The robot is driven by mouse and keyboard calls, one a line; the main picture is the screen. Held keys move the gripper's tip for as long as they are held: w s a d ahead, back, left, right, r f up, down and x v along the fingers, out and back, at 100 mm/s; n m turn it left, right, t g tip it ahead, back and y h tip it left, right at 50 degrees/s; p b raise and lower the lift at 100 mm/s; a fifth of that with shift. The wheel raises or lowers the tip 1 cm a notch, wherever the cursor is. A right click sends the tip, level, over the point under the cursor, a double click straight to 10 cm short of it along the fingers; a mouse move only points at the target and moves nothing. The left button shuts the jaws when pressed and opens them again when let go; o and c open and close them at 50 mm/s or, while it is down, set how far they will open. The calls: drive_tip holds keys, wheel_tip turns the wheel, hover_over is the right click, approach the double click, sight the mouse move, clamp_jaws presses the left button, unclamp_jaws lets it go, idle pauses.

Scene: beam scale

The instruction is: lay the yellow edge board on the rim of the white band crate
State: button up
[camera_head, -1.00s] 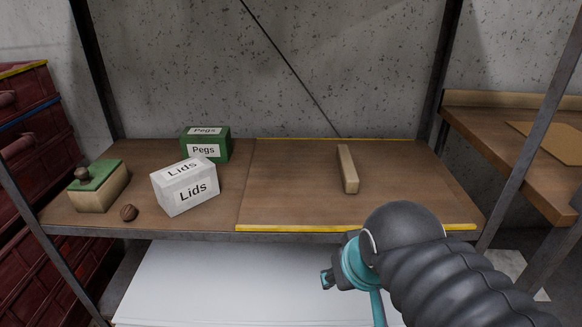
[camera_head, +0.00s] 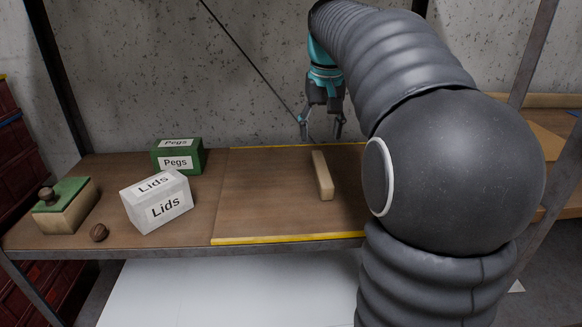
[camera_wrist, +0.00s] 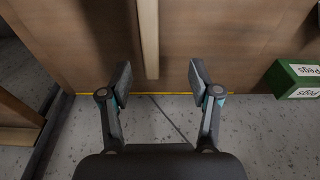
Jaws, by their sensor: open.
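The yellow edge board (camera_head: 255,205), brown with yellow strips along its front and back edges, lies flat on the shelf; my arm hides its right part. A pale wooden bar (camera_head: 322,177) stands up from its middle like a handle. My gripper (camera_head: 321,132) is open and empty, pointing down above the board's back edge, behind the bar's far end. In the wrist view, the bar (camera_wrist: 149,38) lies ahead of and roughly between the open fingers (camera_wrist: 160,78), apart from them. I cannot make out a white band crate in these frames.
Red crates (camera_head: 15,160) stand at the far left. A white surface (camera_head: 230,290) lies below the shelf.

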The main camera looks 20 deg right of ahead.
sight(322, 167)
drive_tip(key=shift+g, duration=0.3)
drive_tip(key=w+d+f, duration=0.1)
drive_tip(key=f, duration=0.3)
drive_tip(key=w+d+f+b, duration=0.1)
drive_tip(key=w+f, duration=0.1)
drive_tip(key=f, duration=0.3)
drive_tip(key=w+d+f+b, duration=0.1)
drive_tip(key=f, duration=0.3)
drive_tip(key=shift+w+f, duration=0.3)
drive_tip(key=shift+f, duration=0.05)
clamp_jaws()
drive_tip(key=shift+r, duration=0.15)
